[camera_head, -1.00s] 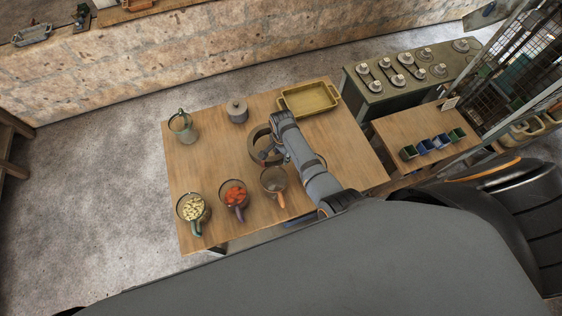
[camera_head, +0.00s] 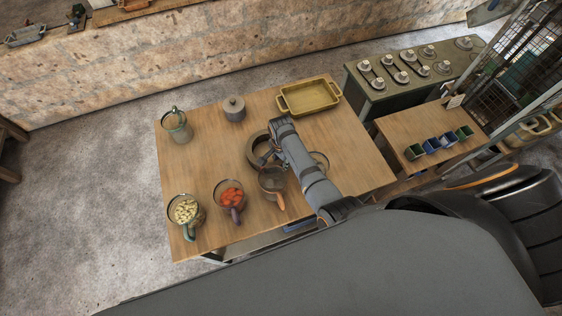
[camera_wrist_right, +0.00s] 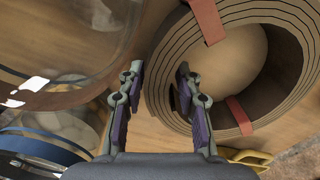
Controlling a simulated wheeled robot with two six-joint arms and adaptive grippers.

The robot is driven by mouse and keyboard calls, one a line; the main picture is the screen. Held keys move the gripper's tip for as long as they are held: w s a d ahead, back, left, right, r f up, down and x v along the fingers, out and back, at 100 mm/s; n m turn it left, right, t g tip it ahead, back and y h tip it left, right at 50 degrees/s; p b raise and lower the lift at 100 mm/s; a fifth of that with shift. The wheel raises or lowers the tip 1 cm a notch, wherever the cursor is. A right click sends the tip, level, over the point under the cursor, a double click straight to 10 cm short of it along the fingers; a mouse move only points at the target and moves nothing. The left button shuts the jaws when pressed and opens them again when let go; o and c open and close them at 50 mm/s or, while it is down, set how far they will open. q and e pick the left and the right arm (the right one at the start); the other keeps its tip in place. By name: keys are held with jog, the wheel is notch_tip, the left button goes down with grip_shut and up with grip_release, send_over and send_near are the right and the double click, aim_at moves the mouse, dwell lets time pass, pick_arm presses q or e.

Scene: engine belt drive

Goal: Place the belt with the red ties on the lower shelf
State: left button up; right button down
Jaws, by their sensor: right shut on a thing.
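The belt (camera_head: 254,153) is a thick brown coil on the wooden table, partly hidden by my right arm. In the right wrist view the coil (camera_wrist_right: 168,65) shows its layered edge and two red ties (camera_wrist_right: 208,20). My right gripper (camera_head: 264,160) is shut on the coil's wall; in the wrist view its fingers (camera_wrist_right: 158,92) stand on either side of the wall. I cannot tell whether the coil touches the tabletop. My left gripper is not in view. A low shelf under the table (camera_head: 262,240) shows only as a sliver at the front edge.
Near the coil stand a glass mug with an orange handle (camera_head: 271,180), a mug of red pieces (camera_head: 229,196), and a mug of pale pieces (camera_head: 185,212). A grey lidded pot (camera_head: 234,109) and yellow tray (camera_head: 309,97) are behind. A side table (camera_head: 410,126) holds small bins.

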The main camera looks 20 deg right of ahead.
jog(key=c, duration=0.9)
grip_release()
jog(key=shift+c, duration=0.2)
